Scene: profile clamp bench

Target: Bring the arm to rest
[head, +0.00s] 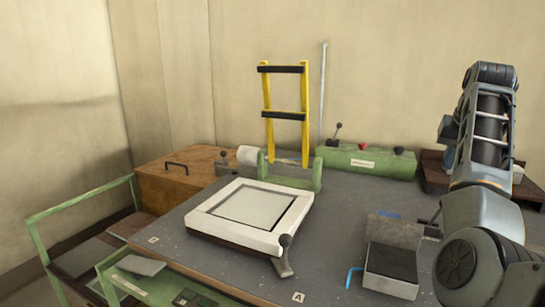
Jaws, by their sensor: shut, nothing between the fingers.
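My arm (490,130) stands at the right of the head view. It is folded, with one link rising from the large joint at the bottom right to a bend near the top. My gripper cannot be made out; the arm's own links or the picture edge hide it. The visible links stand apart from the yellow frame and the white-rimmed tray on the bench.
The grey bench (345,225) bears a white square frame (288,240), a yellow upright frame (266,115), a green block (365,163) and an open grey box (390,285). A wooden box (170,190) and green rails (75,207) stand left. The bench's middle is clear.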

